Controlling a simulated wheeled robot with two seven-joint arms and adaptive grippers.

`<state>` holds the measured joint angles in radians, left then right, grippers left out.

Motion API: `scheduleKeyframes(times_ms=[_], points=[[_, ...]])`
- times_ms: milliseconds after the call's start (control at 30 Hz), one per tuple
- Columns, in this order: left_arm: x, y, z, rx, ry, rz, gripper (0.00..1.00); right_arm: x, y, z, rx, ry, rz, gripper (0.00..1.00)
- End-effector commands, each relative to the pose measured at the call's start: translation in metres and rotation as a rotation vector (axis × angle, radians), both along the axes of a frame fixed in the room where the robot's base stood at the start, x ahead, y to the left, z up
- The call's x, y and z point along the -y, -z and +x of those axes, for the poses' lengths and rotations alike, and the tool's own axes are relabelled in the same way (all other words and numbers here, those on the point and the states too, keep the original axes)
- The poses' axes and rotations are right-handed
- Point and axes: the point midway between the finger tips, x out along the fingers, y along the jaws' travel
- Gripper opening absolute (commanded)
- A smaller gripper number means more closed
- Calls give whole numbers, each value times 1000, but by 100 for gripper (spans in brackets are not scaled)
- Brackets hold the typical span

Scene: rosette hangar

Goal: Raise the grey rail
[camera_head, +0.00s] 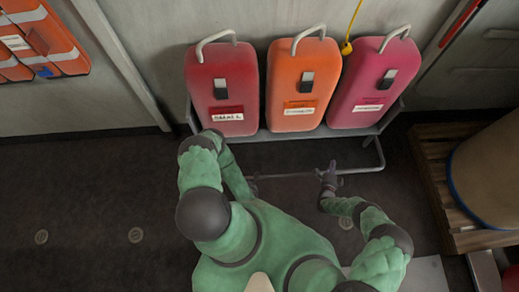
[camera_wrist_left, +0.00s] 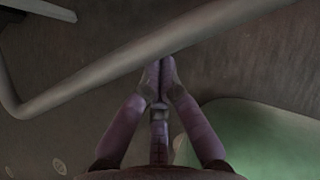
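The grey rail (camera_head: 362,171) is a thin bent bar low in front of the rack of cases. In the left wrist view the rail (camera_wrist_left: 105,72) runs diagonally, with a bend at the left. My left gripper (camera_wrist_left: 163,62) has its fingers together, with the tips at the rail's lower edge; whether they touch it cannot be told. In the head view my left forearm hides most of this gripper. My right gripper (camera_head: 335,174) is at the rail's middle-right part, fingers apart, one above and one below the rail's line. Contact there is unclear.
Red (camera_head: 222,90), orange (camera_head: 304,86) and pink (camera_head: 375,84) cases stand side by side on the rack above the rail. A wooden pallet (camera_head: 434,172) with a tan drum (camera_head: 490,165) is at right. The dark floor at left (camera_head: 90,190) is clear.

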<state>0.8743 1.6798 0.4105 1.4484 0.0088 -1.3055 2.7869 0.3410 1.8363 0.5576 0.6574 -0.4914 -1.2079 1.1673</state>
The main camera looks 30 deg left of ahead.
Motion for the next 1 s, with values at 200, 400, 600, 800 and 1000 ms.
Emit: scheduleKeyframes(times_ms=[200,400,600,800,1000], points=[[0,0,0,0,0,0,0,0,0,0,0,0,0,0],[-1,-3,1,-9,-1,-6,0,0,0,0,0,0,0,0],[-1,-12,1,-40,1,-28,0,0,0,0,0,0,0,0],[-1,-14,1,-46,1,-33,0,0,0,0,0,0,0,0],[-2,-14,2,-45,1,-32,0,0,0,0,0,0,0,19]])
